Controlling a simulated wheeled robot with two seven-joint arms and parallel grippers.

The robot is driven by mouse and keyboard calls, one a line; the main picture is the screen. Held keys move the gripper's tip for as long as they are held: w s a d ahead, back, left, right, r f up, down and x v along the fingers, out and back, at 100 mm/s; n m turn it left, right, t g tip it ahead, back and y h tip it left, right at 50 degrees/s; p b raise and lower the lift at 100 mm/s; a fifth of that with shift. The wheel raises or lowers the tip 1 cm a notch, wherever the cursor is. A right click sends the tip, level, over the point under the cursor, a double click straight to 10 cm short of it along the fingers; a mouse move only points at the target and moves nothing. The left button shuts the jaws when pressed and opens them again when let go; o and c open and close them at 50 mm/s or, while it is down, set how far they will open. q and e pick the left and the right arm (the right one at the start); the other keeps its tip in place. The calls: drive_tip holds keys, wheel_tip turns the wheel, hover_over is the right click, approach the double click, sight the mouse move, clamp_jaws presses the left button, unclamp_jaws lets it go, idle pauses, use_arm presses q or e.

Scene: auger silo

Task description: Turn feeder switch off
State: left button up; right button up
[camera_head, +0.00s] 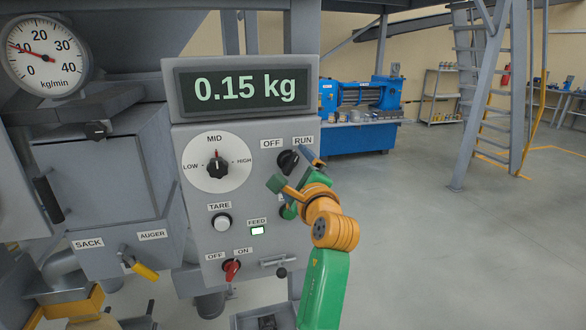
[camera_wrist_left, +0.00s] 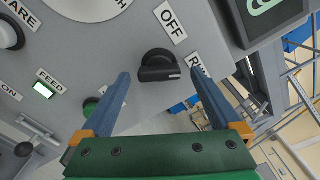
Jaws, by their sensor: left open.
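The black rotary switch (camera_head: 288,160) sits at the upper right of the grey control panel, under the OFF and RUN labels. In the left wrist view the switch (camera_wrist_left: 158,68) has its white mark towards the RUN label. My left gripper (camera_head: 289,170) is open in front of the panel at this switch. In the left wrist view the blue fingers of my left gripper (camera_wrist_left: 162,85) stand apart, one on each side of the switch in the picture. I cannot tell whether either finger touches it. My right gripper is not in view.
The panel also has a LOW-MID-HIGH dial (camera_head: 217,168), a TARE button (camera_head: 222,222), a lit FEED lamp (camera_head: 257,230) and a red OFF/ON switch (camera_head: 232,270). The display (camera_head: 244,88) above reads 0.15 kg and overhangs the switch area. Floor to the right is open.

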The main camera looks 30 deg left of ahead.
use_arm(q)
drive_tip(key=shift+s+d+r, duration=0.25)
drive_tip(key=shift+s, duration=0.1)
drive_tip(key=shift+c, duration=0.8)
drive_tip(key=shift+s, duration=0.15)
drive_tip(key=c, duration=0.4)
drive_tip(key=shift+a, duration=0.2)
drive_tip(key=c, duration=0.8)
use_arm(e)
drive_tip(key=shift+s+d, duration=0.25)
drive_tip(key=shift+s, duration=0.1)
